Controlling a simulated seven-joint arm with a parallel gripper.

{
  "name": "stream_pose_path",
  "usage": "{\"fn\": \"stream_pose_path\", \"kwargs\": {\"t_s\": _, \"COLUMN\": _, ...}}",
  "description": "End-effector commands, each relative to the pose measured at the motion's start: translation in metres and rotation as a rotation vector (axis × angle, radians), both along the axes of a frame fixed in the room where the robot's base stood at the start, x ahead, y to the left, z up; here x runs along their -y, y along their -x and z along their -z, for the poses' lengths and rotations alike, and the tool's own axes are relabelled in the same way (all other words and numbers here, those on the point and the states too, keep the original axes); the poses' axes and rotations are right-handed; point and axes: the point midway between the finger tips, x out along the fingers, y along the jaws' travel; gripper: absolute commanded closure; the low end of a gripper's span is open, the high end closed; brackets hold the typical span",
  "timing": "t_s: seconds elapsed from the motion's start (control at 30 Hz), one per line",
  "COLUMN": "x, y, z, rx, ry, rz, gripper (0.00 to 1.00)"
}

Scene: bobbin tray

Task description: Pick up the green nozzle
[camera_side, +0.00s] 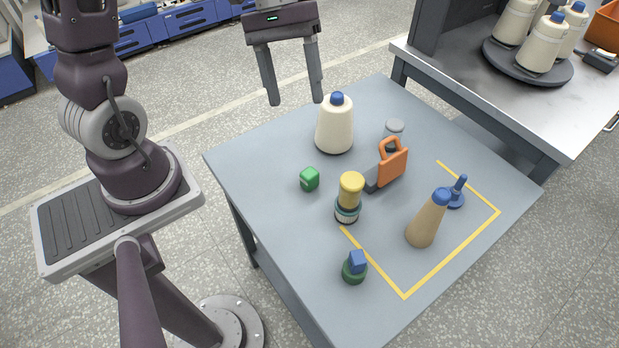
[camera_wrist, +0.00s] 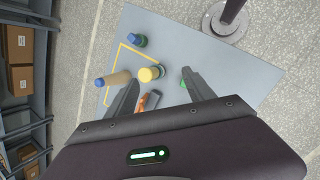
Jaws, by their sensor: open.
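Two green things are on the grey table (camera_side: 240,160). A small bright green block (camera_side: 309,179) stands alone left of the middle; in the wrist view it shows partly behind the right finger (camera_wrist: 183,85). A dark green round piece (camera_side: 355,272) is near the front edge, with a blue cube (camera_side: 357,259) on top hiding its upper part; both also show at the top in the wrist view (camera_wrist: 138,41). I cannot tell for sure which is the nozzle. My gripper (camera_side: 295,101) is open and empty, high above the table's back side; its fingers also show in the wrist view (camera_wrist: 160,78).
A cream cone with blue tip (camera_side: 334,130) stands nearest my gripper. The left side is clear.

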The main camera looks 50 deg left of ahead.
Motion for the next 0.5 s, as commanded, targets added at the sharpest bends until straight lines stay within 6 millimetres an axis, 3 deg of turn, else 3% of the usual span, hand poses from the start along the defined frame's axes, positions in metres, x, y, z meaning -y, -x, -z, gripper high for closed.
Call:
{"fn": "stream_pose_path", "kwargs": {"t_s": 0.03, "x": -0.011, "y": -0.013, "z": 0.028, "rx": -0.091, "ry": 0.083, "rz": -0.094, "gripper": 0.38}}
{"fn": "stream_pose_path", "kwargs": {"t_s": 0.13, "x": -0.028, "y": -0.034, "z": 0.084, "rx": -0.243, "ry": 0.252, "rz": -0.288, "gripper": 0.38}}
{"fn": "stream_pose_path", "kwargs": {"t_s": 0.3, "x": -0.05, "y": -0.042, "z": 0.187, "rx": -0.455, "ry": 0.528, "rz": -0.619, "gripper": 0.38}}
{"fn": "stream_pose_path", "kwargs": {"t_s": 0.4, "x": -0.052, "y": -0.038, "z": 0.231, "rx": -0.536, "ry": 0.64, "rz": -0.76, "gripper": 0.38}}
{"fn": "stream_pose_path", "kwargs": {"t_s": 0.5, "x": -0.051, "y": -0.034, "z": 0.252, "rx": -0.573, "ry": 0.694, "rz": -0.83, "gripper": 0.38}}
